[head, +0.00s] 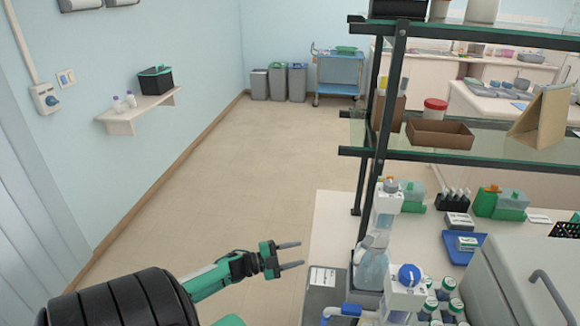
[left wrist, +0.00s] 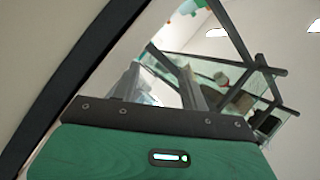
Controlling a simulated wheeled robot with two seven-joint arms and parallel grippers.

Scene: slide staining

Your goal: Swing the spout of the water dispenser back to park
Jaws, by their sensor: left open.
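A white dispenser head with a round blue knob (head: 408,276) stands at the near left part of the bench, low in the head view. A blue spout (head: 345,311) reaches left from it; its lower end is cut off by the picture's bottom edge. My left gripper (head: 291,255) is open and empty, up and left of the spout and clear of it, left of the bench edge. Its two fingers point right, towards the bench. In the left wrist view the open fingers (left wrist: 158,88) show with nothing between them; the spout cannot be made out there. My right gripper is not in view.
A clear bottle (head: 372,265) and another white dispenser head (head: 388,201) stand behind the blue-knobbed one. A dark shelf post (head: 378,130) rises close by. Several capped bottles (head: 449,290) stand to the right. The floor (head: 200,200) left of the bench is free.

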